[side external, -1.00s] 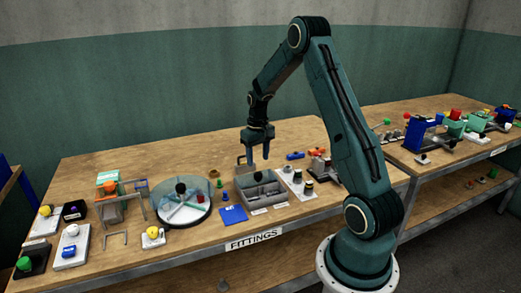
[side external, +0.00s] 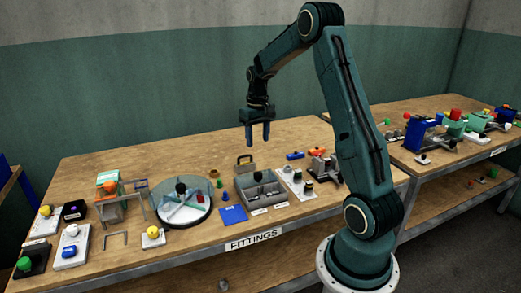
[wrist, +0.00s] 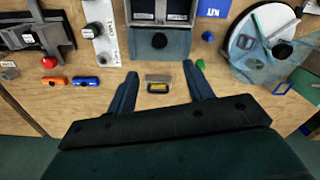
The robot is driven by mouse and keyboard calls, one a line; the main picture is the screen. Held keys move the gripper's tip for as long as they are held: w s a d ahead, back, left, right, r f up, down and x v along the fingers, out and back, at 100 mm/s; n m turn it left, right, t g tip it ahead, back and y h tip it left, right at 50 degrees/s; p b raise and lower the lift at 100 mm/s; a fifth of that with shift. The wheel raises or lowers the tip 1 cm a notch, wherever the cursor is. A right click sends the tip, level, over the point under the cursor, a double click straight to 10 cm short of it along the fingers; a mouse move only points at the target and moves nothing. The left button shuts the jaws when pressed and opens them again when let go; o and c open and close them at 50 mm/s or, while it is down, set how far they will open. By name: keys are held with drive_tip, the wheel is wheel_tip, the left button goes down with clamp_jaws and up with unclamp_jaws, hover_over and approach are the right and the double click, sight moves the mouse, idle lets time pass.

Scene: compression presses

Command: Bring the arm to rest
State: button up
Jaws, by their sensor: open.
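My gripper (side external: 259,134) hangs above the back of the fittings bench (side external: 110,167), fingers pointing down. In the wrist view my gripper (wrist: 158,88) has its two blue fingers wide apart, with nothing held between them. A small padlock-like piece (side external: 245,163) stands on the bench below the fingers. It also shows in the wrist view (wrist: 158,84), between the fingers in the picture but lower down on the bench.
A grey divided bin (side external: 262,203) stands just in front. Blue (side external: 295,155) and orange (side external: 317,153) pieces lie behind. The air around my gripper is clear.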

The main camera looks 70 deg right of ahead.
drive_tip(key=s+a+r+n+t+h, duration=0.1)
drive_tip(key=s+a+r+n, duration=0.1)
drive_tip(key=a+r, duration=0.55)
drive_tip(key=s+a+r+n+t, duration=0.15)
drive_tip(key=a+r, duration=0.35)
drive_tip(key=a, duration=0.6)
drive_tip(key=s+a+r+n+t+y, duration=0.1)
drive_tip(key=s+a+n+t, duration=0.1)
drive_tip(key=s+a, duration=1)
drive_tip(key=s+t, duration=0.1)
drive_tip(key=s, duration=0.1)
drive_tip(key=shift+s+a, duration=0.3)
drive_tip(key=shift+s, duration=0.1)
